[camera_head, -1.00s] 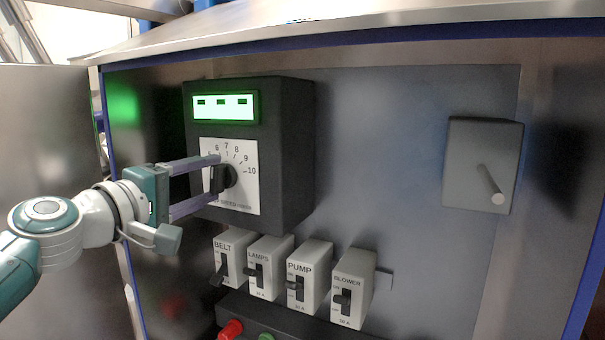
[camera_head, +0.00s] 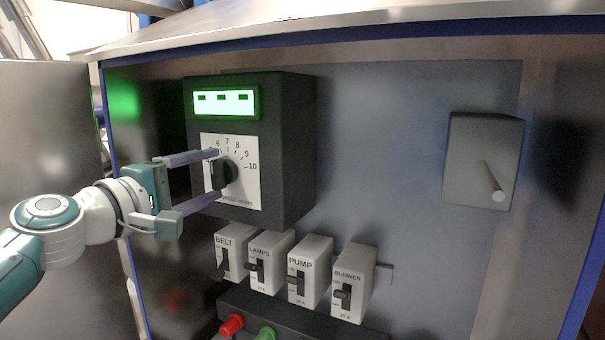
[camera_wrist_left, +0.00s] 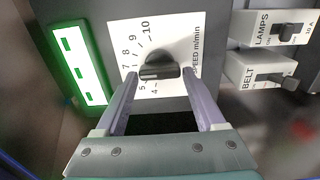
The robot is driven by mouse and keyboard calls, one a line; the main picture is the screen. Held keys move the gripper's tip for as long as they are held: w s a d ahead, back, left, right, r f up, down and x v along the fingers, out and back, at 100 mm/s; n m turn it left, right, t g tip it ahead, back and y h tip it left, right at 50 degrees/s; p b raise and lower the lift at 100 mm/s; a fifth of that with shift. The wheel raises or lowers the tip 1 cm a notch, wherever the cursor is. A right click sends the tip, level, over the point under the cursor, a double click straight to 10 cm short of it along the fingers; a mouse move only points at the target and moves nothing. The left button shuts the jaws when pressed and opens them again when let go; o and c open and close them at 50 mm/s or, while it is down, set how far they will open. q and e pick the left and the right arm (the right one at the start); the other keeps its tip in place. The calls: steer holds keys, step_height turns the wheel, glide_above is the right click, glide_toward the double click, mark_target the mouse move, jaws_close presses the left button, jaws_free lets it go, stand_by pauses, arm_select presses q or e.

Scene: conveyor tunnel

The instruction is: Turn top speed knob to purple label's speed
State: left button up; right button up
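The black speed knob (camera_head: 225,174) sits on a white dial plate (camera_head: 246,193) marked with numbers up to 10, on the front of a dark box. It also shows in the left wrist view (camera_wrist_left: 158,71), on the dial (camera_wrist_left: 147,42). My left gripper (camera_head: 218,174) reaches in from the left with its two fingers apart, one above and one below the knob. In the wrist view the left gripper (camera_wrist_left: 160,76) has its fingertips around the knob's ends, with small gaps or light contact; I cannot tell which. No purple label is visible. My right gripper is out of view.
A lit green display (camera_head: 226,102) is above the dial. Below are breaker switches labelled belt (camera_head: 229,255), lamps (camera_head: 270,262), pump (camera_head: 309,271) and blower (camera_head: 352,283), with red (camera_head: 231,325) and green (camera_head: 266,333) buttons. A grey box with a lever (camera_head: 483,162) is at right.

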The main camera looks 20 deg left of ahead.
arm_select(q)
steer(key=shift+o, duration=1.4)
steer(key=s, duration=1)
steer(key=shift+a+p, duration=0.4)
steer(key=shift+p, duration=0.05)
